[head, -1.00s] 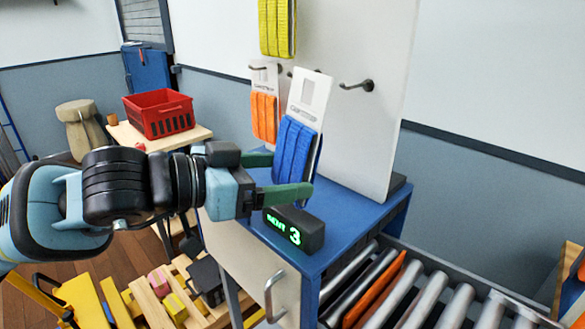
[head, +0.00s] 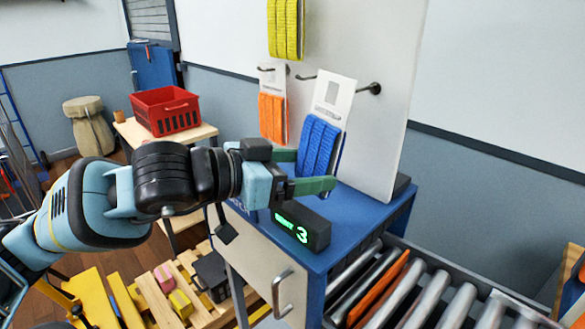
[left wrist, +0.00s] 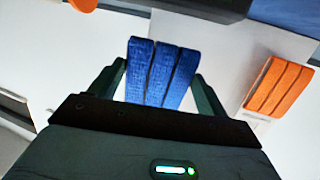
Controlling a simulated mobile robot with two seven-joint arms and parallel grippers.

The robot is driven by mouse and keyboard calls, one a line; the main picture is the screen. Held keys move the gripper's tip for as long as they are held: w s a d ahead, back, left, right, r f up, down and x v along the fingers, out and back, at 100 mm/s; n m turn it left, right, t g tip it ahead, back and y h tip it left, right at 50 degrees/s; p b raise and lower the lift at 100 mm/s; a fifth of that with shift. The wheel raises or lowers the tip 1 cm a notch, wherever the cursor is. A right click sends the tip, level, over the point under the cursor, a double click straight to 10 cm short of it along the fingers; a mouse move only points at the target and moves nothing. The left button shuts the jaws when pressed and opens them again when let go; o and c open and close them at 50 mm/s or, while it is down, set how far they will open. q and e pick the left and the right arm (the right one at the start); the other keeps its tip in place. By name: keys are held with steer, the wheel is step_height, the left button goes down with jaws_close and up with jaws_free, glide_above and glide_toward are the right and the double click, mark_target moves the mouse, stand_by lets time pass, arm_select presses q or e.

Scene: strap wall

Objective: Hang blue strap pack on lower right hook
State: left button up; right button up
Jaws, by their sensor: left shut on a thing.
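The blue strap pack (head: 319,143), with a white card top, is upright and tilted slightly in front of the white panel. My left gripper (head: 314,169) is shut on its lower blue straps, a finger on each side. The left wrist view also shows the blue straps (left wrist: 160,72) between the fingers (left wrist: 160,90). The lower right hook (head: 375,88) sticks out of the panel just right of the card's top. My right gripper is not in view.
An orange strap pack (head: 272,116) hangs on the hook to the left, and a yellow pack (head: 285,28) hangs above. Another hook (head: 305,77) shows left of the card. A black display box (head: 302,230) stands on the blue tabletop (head: 352,228) below. Rollers (head: 425,290) lie at front right.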

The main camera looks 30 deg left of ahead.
arm_select(q)
steer(key=shift+w+d+f+p, duration=0.15)
steer(key=shift+w+d, duration=0.25)
steer(key=shift+w, duration=0.75)
steer(key=shift+w+d+p, duration=0.25)
steer(key=shift+w+d, duration=0.15)
steer(key=shift+w, duration=0.7)
steer(key=shift+w+d+f+b, duration=0.3)
steer(key=shift+w+f+b, duration=0.25)
steer(key=shift+w, duration=0.15)
steer(key=o, duration=1.1)
